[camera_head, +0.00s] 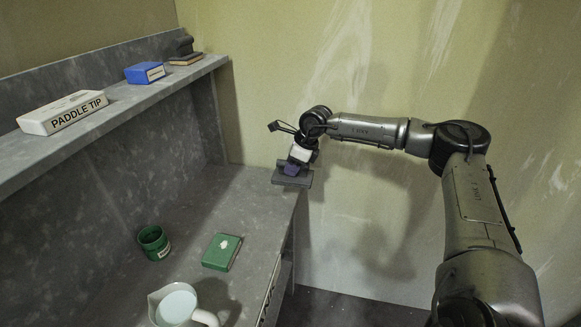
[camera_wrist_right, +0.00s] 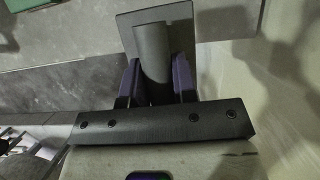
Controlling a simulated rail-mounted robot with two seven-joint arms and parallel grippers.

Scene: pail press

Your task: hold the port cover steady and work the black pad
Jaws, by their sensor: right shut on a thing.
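My right gripper (camera_head: 292,169) is beyond the far right end of the counter, pointing down. In the wrist view my right gripper (camera_wrist_right: 157,62) has its two purple fingers shut on the dark round handle of a flat square plate (camera_wrist_right: 130,20). This dark grey plate (camera_head: 305,180) also shows below the fingers in the head view, near the counter's corner. Whether it touches the counter I cannot tell. A small black object (camera_head: 184,45) stands at the far end of the shelf. I cannot tell which thing is the port cover or the black pad. My left gripper is not in view.
The grey counter (camera_head: 190,215) holds a green cup (camera_head: 153,243), a green box (camera_head: 221,253) and a white pitcher (camera_head: 174,305). The shelf (camera_head: 125,100) above holds a white PADDLE TIP box (camera_head: 62,111), a blue box (camera_head: 144,73) and a flat dark block (camera_head: 186,59).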

